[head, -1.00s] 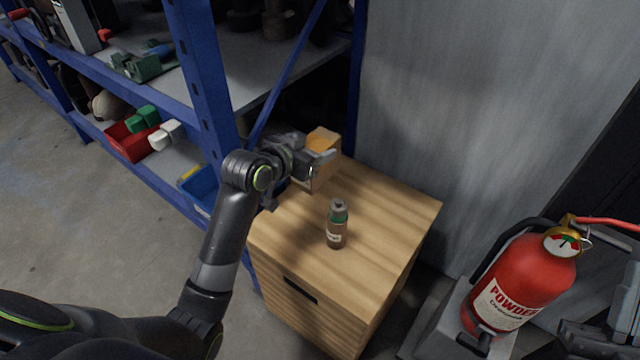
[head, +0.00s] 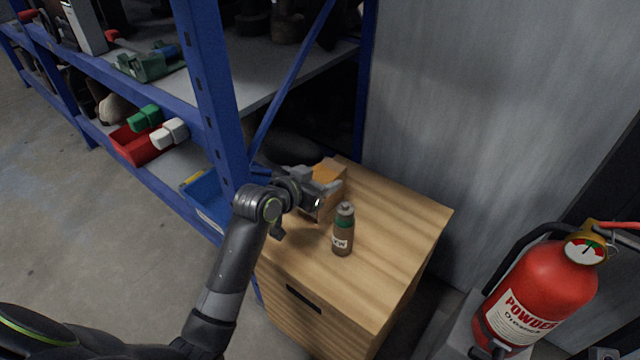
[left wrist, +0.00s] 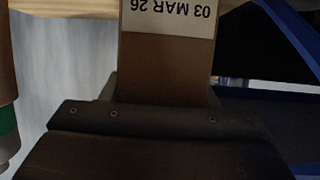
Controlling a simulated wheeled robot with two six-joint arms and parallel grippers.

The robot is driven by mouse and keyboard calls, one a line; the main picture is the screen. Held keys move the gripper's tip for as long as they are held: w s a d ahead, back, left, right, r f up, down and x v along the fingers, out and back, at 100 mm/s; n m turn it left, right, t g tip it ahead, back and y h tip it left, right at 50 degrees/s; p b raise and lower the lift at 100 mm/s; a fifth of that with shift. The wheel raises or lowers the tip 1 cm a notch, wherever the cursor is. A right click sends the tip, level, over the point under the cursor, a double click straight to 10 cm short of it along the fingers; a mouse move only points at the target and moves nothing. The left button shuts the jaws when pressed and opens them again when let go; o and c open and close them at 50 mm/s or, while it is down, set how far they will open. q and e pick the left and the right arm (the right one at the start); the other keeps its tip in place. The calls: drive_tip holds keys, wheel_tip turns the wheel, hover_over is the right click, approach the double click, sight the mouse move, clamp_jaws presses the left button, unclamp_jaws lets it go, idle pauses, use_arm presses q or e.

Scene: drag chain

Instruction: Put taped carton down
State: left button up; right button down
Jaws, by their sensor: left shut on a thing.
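The taped carton (head: 333,189) is a small brown box with an orange-tan top, at the back left of the wooden cabinet's top in the head view. My left gripper (head: 322,192) is shut on it and partly hides it. In the left wrist view the carton (left wrist: 165,65) fills the middle, with a white label reading 03 MAR 26 upside down. The carton looks at or very near the cabinet top (head: 395,225); I cannot tell if it touches. My right gripper is not in view.
A brown and green bottle (head: 343,230) stands upright on the cabinet, just in front of the carton. A blue shelf post (head: 212,90) rises close to the left. The right part of the top is clear. A red fire extinguisher (head: 540,295) stands at the right.

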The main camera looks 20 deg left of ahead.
use_arm(q)
drive_tip(key=shift+r, duration=0.1)
drive_tip(key=o, duration=1.1)
